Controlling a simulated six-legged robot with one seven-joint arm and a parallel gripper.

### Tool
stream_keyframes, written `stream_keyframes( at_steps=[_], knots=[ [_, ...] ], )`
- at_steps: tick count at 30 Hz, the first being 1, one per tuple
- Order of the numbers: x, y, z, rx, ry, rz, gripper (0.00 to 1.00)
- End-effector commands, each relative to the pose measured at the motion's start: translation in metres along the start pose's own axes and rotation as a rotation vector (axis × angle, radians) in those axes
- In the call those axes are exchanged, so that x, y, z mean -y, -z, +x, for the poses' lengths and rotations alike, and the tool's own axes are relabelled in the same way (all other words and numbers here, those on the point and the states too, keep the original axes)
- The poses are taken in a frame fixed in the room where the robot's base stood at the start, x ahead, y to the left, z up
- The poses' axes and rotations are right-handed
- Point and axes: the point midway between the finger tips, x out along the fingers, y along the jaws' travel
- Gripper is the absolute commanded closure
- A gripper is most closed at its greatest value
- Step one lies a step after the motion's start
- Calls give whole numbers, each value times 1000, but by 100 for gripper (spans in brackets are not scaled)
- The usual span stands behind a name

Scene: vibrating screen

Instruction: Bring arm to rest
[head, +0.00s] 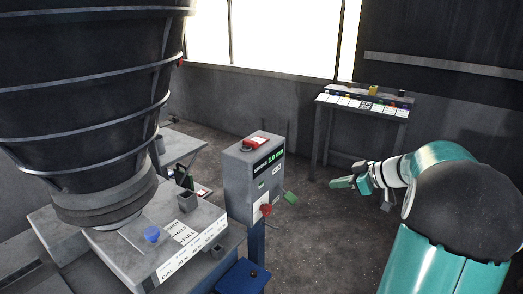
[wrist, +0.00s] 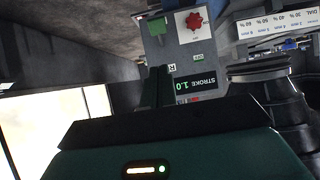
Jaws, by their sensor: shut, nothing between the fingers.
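My teal arm reaches in from the right of the head view. My gripper (head: 343,183) is shut and empty, pointing left over the open floor. It is apart from the grey control box (head: 240,185), which stands to its left on a blue post. In the wrist view my gripper's dark green finger (wrist: 157,87) shows in front of the control box (wrist: 188,62), which appears upside down. The box has a display reading STROKE 1.0, a red knob (head: 265,210) and a green part (head: 290,198) on its side.
A large dark ribbed cylinder (head: 85,90) stands at the left above a grey bench with a blue knob (head: 152,234) and labels. A blue box (head: 243,277) is at the bottom. A table with a sample row (head: 363,113) stands at the back. Floor between is clear.

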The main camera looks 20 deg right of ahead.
Motion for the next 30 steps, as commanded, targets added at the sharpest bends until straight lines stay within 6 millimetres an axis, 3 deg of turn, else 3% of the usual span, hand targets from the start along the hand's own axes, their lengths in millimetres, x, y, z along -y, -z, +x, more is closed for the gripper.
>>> stream_keyframes(
  at_steps=[5, 8, 13, 18, 24, 30],
  knots=[
    [6, 4, 3, 12, 8, 5, 100],
    [30, 16, 14, 61, 37, 31, 100],
    [112, 43, 40, 239, 85, 123, 100],
    [199, 54, 48, 421, 55, 210, 100],
    [283, 49, 40, 557, -65, 281, 100],
    [346, 31, 21, 584, -223, 331, 100]
  ],
)
